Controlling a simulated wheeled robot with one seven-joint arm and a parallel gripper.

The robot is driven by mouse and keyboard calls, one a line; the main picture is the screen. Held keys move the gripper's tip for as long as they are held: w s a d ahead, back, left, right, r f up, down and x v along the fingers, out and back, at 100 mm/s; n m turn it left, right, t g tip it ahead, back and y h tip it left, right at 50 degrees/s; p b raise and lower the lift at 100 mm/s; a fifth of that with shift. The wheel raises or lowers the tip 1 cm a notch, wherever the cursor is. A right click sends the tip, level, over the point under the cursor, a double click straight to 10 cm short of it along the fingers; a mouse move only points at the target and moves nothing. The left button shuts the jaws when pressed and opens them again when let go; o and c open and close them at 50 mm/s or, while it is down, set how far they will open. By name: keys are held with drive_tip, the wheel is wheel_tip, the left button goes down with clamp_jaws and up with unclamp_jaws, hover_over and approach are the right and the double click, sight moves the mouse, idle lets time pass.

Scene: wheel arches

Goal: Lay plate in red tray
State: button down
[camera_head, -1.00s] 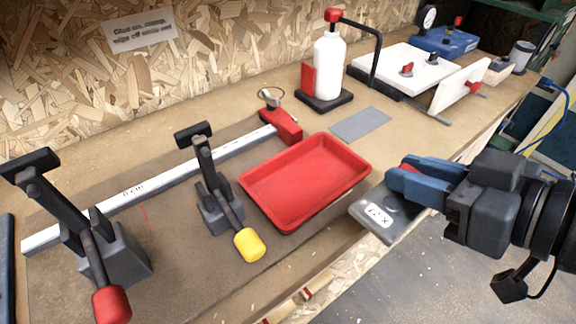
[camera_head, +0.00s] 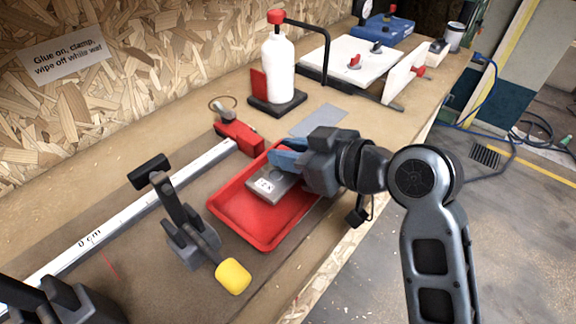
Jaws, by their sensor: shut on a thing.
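The red tray (camera_head: 236,214) lies on the workbench, in the middle of the head view. The plate (camera_head: 265,186) is a small grey metal piece with a white label. My gripper (camera_head: 282,168) has blue fingers and is shut on the plate. It holds the plate over the far right part of the tray, within the rim as seen from here. I cannot tell whether the plate touches the tray floor. The fingers and gripper body hide part of the plate and the tray's right side.
A toggle clamp with a yellow grip (camera_head: 233,276) stands close to the tray's left. A red stop block (camera_head: 238,136) sits behind it on the ruler (camera_head: 150,200). A white bottle (camera_head: 278,68) and a grey flat sheet (camera_head: 317,120) are farther back.

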drive_tip(key=shift+w+a+f, duration=0.1)
drive_tip(key=shift+f, duration=1.95)
drive_tip(key=shift+f, duration=0.15)
drive_tip(key=c, duration=0.9)
unclamp_jaws()
drive_tip(key=v, duration=1.2)
drive_tip(key=shift+r+b, duration=0.2)
drive_tip(key=shift+b, duration=0.1)
